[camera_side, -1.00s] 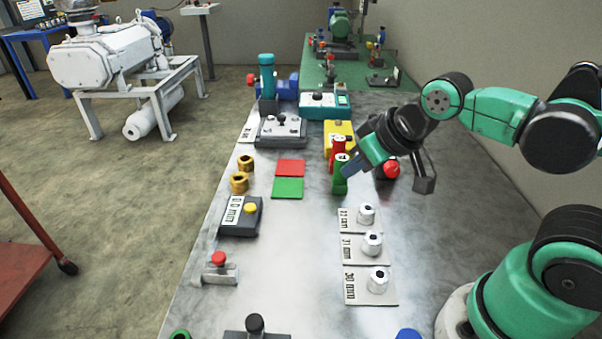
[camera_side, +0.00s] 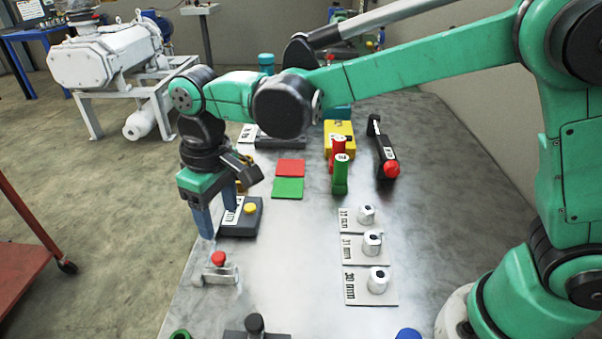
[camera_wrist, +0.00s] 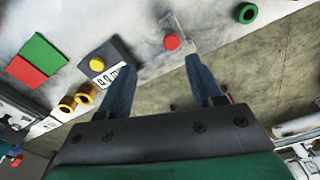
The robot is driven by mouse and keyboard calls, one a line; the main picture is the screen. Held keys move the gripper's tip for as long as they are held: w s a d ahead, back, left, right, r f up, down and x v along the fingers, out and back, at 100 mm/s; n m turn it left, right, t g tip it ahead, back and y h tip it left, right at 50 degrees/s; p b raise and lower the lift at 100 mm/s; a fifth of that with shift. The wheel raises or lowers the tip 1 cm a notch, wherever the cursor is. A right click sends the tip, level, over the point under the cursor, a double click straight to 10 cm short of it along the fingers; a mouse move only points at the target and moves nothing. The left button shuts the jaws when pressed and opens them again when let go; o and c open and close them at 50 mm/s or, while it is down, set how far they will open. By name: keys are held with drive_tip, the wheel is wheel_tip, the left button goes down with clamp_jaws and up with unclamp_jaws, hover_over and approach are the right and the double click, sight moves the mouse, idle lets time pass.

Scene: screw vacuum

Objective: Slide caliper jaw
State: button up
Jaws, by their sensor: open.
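A small grey metal slide piece (camera_side: 221,276) with a red knob (camera_side: 218,258) sits near the table's left edge; it looks like the caliper jaw. Behind it is a dark block with a yellow button (camera_side: 250,208) and a "0.0 mm" label, partly hidden by my gripper. My gripper (camera_side: 219,224) points down, open and empty, over the left edge and behind the red knob. In the wrist view, the red knob (camera_wrist: 171,42) appears just beyond and between my spread blue fingertips (camera_wrist: 158,64). The yellow button (camera_wrist: 97,64) is left of the left finger.
Red (camera_side: 291,167) and green (camera_side: 288,188) squares lie behind. Red and green cylinders (camera_side: 341,178) stand farther right. Labelled plates with metal nuts (camera_side: 372,243) are on the right. A dark block with a black knob (camera_side: 255,325) is at the front. The table's middle is clear.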

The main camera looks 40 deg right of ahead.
sight(218, 255)
drive_tip(key=shift+a+f+g, duration=0.3)
drive_tip(key=shift+a+f, duration=0.35)
drive_tip(key=shift+a, duration=0.15)
drive_tip(key=shift+f, duration=2.75)
clamp_jaws()
